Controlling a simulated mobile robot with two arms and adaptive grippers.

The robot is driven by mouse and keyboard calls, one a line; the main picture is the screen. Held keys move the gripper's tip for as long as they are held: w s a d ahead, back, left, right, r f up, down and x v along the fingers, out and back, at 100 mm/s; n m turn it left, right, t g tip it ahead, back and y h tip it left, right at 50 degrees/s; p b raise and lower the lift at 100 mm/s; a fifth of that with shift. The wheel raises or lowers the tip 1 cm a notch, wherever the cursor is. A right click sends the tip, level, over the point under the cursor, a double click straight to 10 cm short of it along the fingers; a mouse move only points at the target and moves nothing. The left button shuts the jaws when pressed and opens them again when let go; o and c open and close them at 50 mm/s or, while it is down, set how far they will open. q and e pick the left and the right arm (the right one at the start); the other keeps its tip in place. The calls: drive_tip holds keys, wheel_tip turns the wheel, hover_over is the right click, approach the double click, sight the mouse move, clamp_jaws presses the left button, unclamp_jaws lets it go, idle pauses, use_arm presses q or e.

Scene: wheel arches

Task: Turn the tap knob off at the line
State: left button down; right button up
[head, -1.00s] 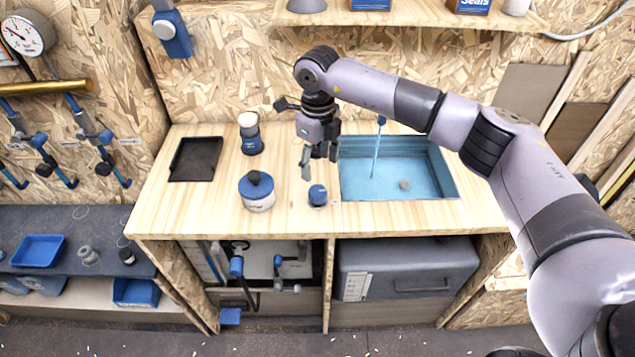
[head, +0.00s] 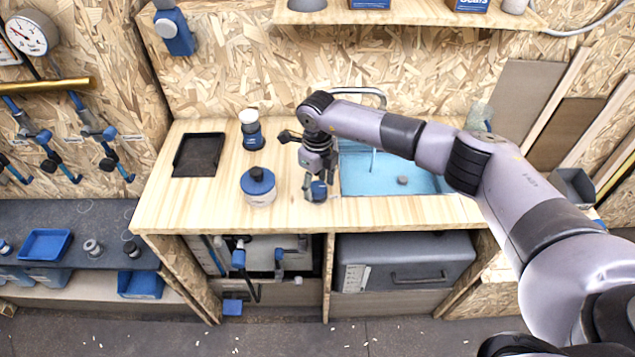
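The blue tap knob (head: 318,191) stands on the wooden counter just left of the sink. My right gripper (head: 318,186) points down over it, with its fingers apart on either side of the knob. The knob is partly hidden by the fingers, and I cannot tell whether they touch it. The line for the knob is too small or hidden to make out. The light-blue sink (head: 420,184) is to the right, partly behind my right arm. A curved metal tap (head: 368,92) shows above the arm, and a thin stream (head: 373,160) falls into the basin. My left gripper is not in view.
A blue-lidded white tub (head: 258,187) stands close left of the gripper. A white-topped blue jar (head: 251,130) and a black tray (head: 199,155) are further left. A shelf (head: 410,14) hangs above. The counter's front edge is close below the knob.

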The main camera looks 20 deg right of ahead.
drive_tip(key=c, duration=0.9)
drive_tip(key=shift+f+n+b, duration=0.15)
drive_tip(key=shift+n+b, duration=0.35)
drive_tip(key=shift+b, duration=0.35)
drive_tip(key=shift+c, duration=0.2)
drive_tip(key=n+b, duration=0.8)
drive_tip(key=b, duration=0.2)
drive_tip(key=shift+n, duration=0.3)
drive_tip(key=n+b, duration=0.3)
drive_tip(key=n, duration=0.1)
drive_tip(key=shift+n, duration=0.3)
drive_tip(key=shift+r+n+b, duration=0.2)
drive_tip(key=shift+n+b, duration=0.95)
drive_tip(key=shift+n, duration=0.65)
drive_tip(key=o, duration=1.2)
drive_tip(key=shift+c, duration=0.2)
